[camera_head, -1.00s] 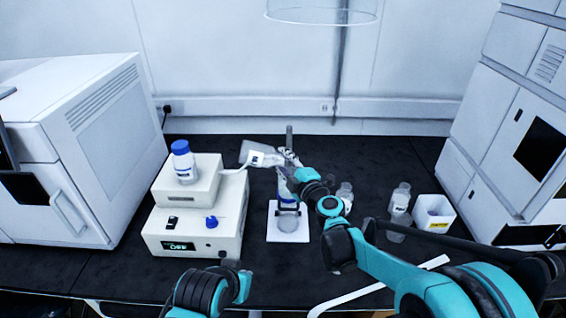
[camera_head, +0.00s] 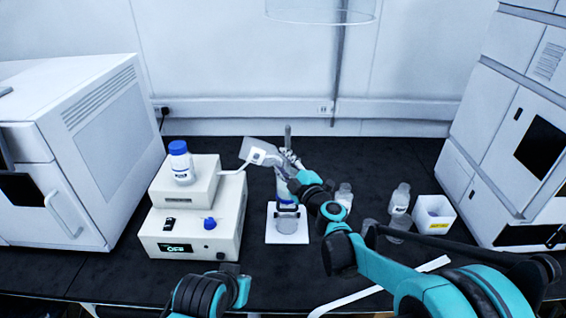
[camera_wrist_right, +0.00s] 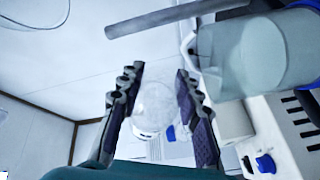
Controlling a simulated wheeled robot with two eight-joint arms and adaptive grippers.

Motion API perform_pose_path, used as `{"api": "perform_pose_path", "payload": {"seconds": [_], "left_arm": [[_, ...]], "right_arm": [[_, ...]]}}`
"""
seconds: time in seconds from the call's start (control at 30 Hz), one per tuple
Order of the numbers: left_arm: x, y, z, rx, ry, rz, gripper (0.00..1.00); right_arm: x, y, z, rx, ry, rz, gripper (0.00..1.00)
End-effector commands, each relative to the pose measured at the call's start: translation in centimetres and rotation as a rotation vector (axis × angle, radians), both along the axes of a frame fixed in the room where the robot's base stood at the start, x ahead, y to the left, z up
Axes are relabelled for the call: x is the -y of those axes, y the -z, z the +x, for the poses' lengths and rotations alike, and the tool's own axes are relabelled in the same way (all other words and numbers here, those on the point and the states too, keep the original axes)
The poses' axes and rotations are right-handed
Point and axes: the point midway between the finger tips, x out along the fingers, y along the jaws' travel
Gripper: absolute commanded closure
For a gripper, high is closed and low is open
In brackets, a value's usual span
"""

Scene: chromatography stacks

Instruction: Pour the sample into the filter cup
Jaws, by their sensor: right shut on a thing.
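The sample bottle (camera_head: 265,146), clear with a white label, is tipped over to the left in the head view. My right gripper (camera_wrist_right: 153,105) is shut on it; its clear, round body shows between the fingers in the wrist view. The filter cup (camera_wrist_right: 262,55), translucent with pale contents, is beside the fingers in the wrist view. In the head view its assembly (camera_head: 286,190) stands upright on a white base, below the gripper and partly hidden by it. I cannot see any stream between bottle and cup. My left arm shows at the bottom; its gripper is out of view.
A pump box (camera_head: 192,240) with a blue knob and a lit display stands left of the assembly. A blue-capped bottle (camera_head: 182,163) is on top. A stand rod (camera_head: 288,135) rises behind. Clear bottles (camera_head: 399,199) and a white bin (camera_head: 434,213) are at right.

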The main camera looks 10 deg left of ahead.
Motion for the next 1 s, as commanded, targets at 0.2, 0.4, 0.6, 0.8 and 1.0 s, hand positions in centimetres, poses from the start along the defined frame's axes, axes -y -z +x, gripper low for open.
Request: {"api": "perform_pose_path", "payload": {"seconds": [0.2, 0.4, 0.6, 0.8, 1.0], "left_arm": [[0.0, -1.7, 0.0, 0.0, 0.0, 0.0, 1.0], [0.0, -2.5, 0.0, 0.0, 0.0, 0.0, 1.0], [0.0, -4.5, 0.0, 0.0, 0.0, 0.0, 1.0], [0.0, -6.5, 0.0, 0.0, 0.0, 0.0, 1.0], [0.0, -6.6, 0.0, 0.0, 0.0, 0.0, 1.0]], "right_arm": [[-0.3, -0.8, -0.1, 0.024, 0.0, -0.117, 1.0], [-0.5, -0.8, -0.1, 0.044, 0.0, -0.216, 1.0], [-0.9, -2.2, -0.2, 0.067, -0.001, -0.328, 1.0], [-1.2, -3.3, -0.2, 0.096, -0.001, -0.476, 1.0], [-1.3, -3.2, -0.2, 0.103, 0.0, -0.511, 1.0]]}}
